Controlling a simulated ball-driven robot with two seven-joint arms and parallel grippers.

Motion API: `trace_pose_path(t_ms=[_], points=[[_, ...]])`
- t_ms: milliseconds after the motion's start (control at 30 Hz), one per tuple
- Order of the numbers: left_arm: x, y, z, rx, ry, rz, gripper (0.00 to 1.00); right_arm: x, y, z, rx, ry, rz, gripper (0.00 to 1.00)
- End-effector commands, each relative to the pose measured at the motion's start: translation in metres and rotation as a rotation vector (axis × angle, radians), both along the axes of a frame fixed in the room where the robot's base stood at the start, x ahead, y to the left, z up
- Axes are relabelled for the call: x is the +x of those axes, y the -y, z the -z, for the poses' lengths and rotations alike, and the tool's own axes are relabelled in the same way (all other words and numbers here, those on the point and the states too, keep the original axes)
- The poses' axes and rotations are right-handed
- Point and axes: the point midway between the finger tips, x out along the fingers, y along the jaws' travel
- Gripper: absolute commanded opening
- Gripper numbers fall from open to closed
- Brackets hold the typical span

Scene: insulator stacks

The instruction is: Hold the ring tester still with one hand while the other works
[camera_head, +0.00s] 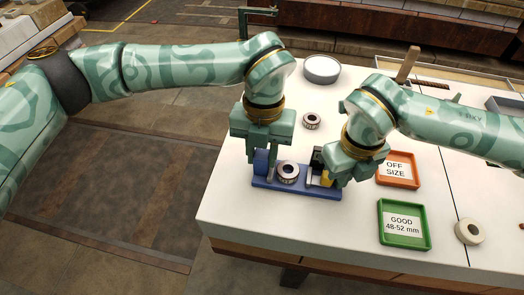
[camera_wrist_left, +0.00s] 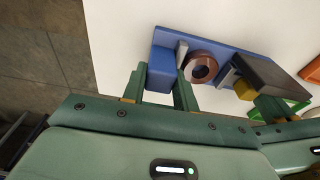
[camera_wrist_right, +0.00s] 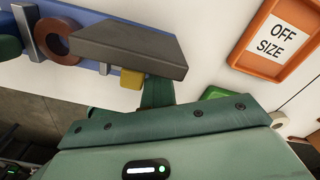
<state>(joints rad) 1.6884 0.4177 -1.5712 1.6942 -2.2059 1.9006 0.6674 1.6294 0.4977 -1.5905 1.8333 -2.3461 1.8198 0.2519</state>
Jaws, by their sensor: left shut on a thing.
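The ring tester is a blue base (camera_head: 298,190) with a fixed blue block (camera_wrist_left: 161,66) at its left end. A brown-and-white ring (camera_head: 288,172) lies on it between two grey metal jaws; it also shows in the left wrist view (camera_wrist_left: 201,67). At the right end are a dark grey block (camera_wrist_right: 130,46) and a yellow part (camera_wrist_right: 132,79). My left gripper (camera_head: 262,155) is shut on the blue end block, one finger on each side. My right gripper (camera_head: 338,168) is at the dark and yellow end. One right finger shows; the dark block hides the rest, so contact is unclear.
An orange OFF SIZE tray (camera_head: 413,183) and a green GOOD 48-52 mm tray (camera_head: 424,243) stand to the right. A loose ring (camera_head: 311,121) and a round white-topped container (camera_head: 322,69) are behind the tester. A pale roll (camera_head: 469,231) lies at the right. The white table's front-left corner is clear.

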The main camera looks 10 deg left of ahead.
Motion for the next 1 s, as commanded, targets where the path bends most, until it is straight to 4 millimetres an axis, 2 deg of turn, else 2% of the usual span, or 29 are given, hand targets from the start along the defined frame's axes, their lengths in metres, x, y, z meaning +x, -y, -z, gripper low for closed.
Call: trace_pose_path(t_ms=[733,1000], points=[[-0.001,0.001,-0.001,-0.002,0.000,0.004,0.02,0.000,-0.020,-0.001,0.002,0.002,-0.003,0.00],[-0.001,0.001,-0.001,-0.002,0.000,0.004,0.02,0.000,-0.019,-0.001,0.002,0.002,-0.003,0.00]])
